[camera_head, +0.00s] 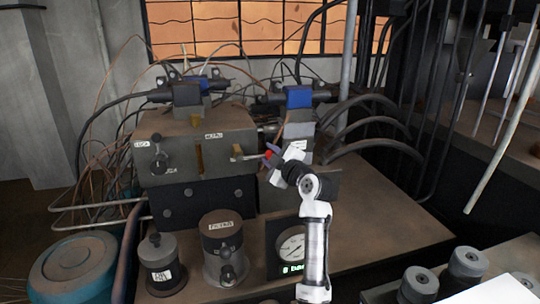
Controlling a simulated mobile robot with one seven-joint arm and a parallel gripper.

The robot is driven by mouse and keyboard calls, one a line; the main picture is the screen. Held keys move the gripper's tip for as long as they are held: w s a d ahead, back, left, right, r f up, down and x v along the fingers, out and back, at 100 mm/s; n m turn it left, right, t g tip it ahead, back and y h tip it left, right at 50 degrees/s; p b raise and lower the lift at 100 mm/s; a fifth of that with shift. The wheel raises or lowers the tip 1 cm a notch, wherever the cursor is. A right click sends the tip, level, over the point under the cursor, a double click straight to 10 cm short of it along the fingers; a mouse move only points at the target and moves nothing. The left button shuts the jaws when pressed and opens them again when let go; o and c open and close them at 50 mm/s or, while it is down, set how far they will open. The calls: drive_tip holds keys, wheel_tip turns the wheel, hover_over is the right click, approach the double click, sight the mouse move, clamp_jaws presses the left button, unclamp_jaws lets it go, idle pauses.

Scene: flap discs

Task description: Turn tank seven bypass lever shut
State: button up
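A small metal lever (243,158) sticks out at the right front of the large brown block (222,148), below a white label that is too blurred to read with certainty. I cannot tell if it is the tank seven bypass lever. Another handle or valve (159,160) sits on the block's left front with a small label.
A labelled cylinder (222,240) with a knob, a smaller dark cylinder (160,258) and a round gauge (290,245) stand in front. Cables and hoses (375,110) crowd behind and right. The brown bench top (385,215) is clear at right.

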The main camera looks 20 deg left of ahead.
clamp_jaws()
